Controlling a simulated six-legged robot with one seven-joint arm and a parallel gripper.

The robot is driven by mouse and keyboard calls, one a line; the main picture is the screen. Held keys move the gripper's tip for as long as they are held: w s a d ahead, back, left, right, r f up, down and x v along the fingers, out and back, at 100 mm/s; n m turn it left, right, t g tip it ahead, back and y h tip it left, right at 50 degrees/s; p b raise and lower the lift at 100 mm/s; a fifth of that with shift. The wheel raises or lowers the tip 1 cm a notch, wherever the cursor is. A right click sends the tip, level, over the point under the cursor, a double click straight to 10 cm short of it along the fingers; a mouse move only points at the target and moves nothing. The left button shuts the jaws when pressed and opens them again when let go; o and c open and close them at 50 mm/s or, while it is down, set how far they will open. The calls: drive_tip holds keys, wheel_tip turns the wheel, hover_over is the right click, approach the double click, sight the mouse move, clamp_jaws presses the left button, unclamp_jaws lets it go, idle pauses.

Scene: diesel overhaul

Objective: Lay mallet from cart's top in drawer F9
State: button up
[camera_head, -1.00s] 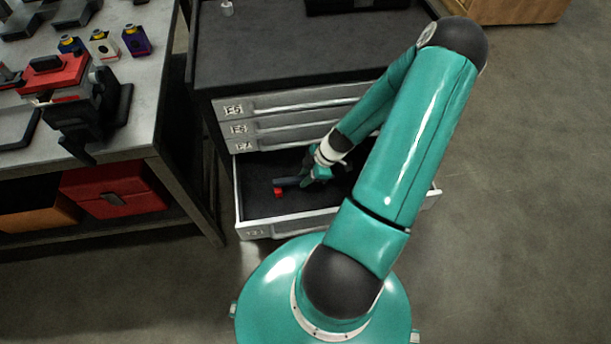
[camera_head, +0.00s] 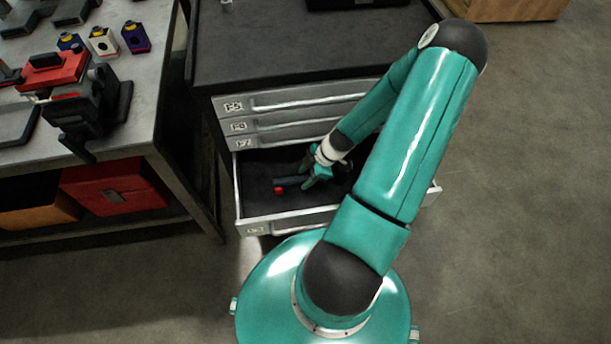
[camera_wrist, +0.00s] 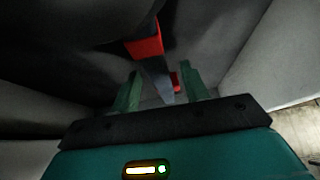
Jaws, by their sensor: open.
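The mallet (camera_head: 291,184) lies in the open drawer (camera_head: 262,208), on or very near its dark floor. It shows a dark grey-blue bar with a red end at the left. Part of the mallet is hidden by the fingers. The drawer's label is too blurred to read.
Closed drawers (camera_head: 300,119) sit above the open one, under the cart's dark top (camera_head: 300,60). A workbench (camera_head: 140,120) with a red vise (camera_head: 55,75) and small coloured blocks stands at left, red bin (camera_head: 115,188) below.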

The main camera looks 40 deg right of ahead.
drive_tip(key=v, duration=1.3)
drive_tip(key=shift+r, duration=0.2)
drive_tip(key=shift+s, duration=0.2)
